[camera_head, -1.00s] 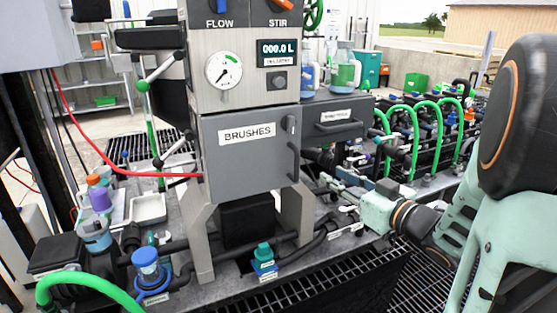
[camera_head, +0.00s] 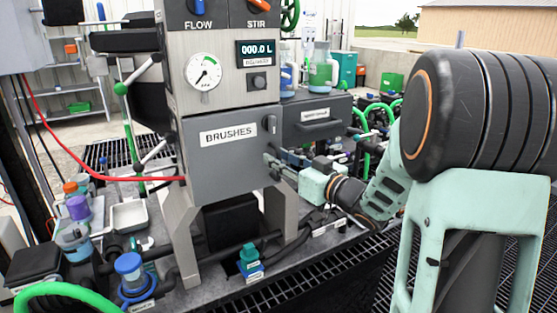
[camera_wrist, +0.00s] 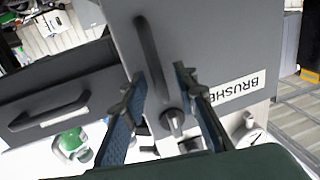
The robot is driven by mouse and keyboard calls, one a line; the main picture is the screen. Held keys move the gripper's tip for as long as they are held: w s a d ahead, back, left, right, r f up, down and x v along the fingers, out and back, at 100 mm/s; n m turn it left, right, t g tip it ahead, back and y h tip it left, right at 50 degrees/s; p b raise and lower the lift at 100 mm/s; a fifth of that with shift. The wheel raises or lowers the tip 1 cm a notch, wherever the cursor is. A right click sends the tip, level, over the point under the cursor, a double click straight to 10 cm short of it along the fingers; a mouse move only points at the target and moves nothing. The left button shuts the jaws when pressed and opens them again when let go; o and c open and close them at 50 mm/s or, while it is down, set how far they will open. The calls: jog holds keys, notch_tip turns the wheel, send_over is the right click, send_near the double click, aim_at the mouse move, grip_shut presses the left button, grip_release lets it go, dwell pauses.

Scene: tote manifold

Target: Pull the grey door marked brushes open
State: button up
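The grey door marked BRUSHES (camera_head: 225,160) looks shut on the front of the grey cabinet. In the wrist view it appears upside down, with its label (camera_wrist: 238,90) at the right. Its dark bar handle (camera_wrist: 147,45) runs down the picture, and a small dark knob (camera_wrist: 172,122) sits beyond the handle's end. In the head view the knob (camera_head: 270,124) shows above my gripper (camera_head: 270,168), which covers most of the handle. In the wrist view my gripper (camera_wrist: 160,75) is open, with a finger on either side of the handle. Finger contact cannot be told.
A dark drawer with its own handle (camera_head: 310,127) is right of the door. A red cable (camera_head: 100,175) runs in from the left. Bottles (camera_head: 78,207), a white tray (camera_head: 129,215) and a blue-capped container (camera_head: 130,270) stand on the bench. Green hoses are at the right.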

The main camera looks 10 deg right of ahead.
jog(key=shift+w+a, duration=0.1)
jog(key=shift+w, duration=0.1)
grip_shut()
jog(key=shift+s, duration=0.2)
dwell(0.4)
